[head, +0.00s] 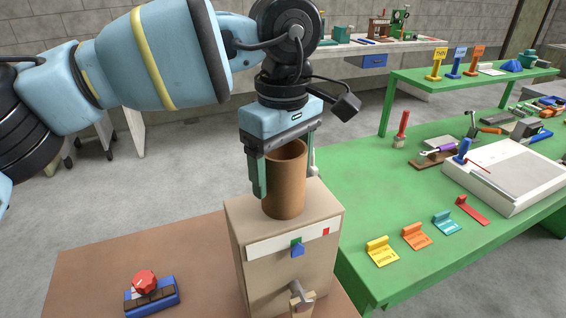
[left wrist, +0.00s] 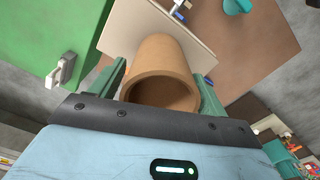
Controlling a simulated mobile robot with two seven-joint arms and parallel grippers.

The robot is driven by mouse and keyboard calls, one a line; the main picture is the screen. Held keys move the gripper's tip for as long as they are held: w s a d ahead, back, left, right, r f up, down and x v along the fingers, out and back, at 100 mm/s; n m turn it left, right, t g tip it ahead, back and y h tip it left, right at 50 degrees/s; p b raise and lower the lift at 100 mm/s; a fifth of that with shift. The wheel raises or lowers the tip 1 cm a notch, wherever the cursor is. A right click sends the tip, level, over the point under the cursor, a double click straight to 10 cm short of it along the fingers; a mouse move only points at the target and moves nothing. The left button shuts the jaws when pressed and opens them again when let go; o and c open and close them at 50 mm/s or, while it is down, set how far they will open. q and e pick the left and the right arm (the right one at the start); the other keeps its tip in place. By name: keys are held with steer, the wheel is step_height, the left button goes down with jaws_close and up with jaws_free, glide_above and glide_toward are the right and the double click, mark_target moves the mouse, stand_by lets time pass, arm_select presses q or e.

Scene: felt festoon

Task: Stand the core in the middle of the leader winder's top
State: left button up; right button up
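The core (head: 286,185) is a brown open-ended tube, upright on the top of the leader winder (head: 324,213), a beige box with a crank in front. Its base appears near the middle of that top. My left gripper (head: 287,184) is above the winder with its two green fingers astride the core, one on each side. The fingers look spread wide, with narrow gaps to the core. The left wrist view looks down into the core (left wrist: 163,75), with the winder's top (left wrist: 125,28) beyond it. My right gripper is not in view.
A blue box with a red knob (head: 145,282) lies on the brown surface (head: 85,265) at left. The green bench (head: 350,200) at right holds coloured tags, tools and a white slab (head: 515,175). A shelf with coloured stands is behind it.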

arm_select(q)
steer(key=shift+o, duration=0.3)
steer(key=shift+r, duration=0.1)
step_height(320, 180, up, 12)
stand_by(0.5)
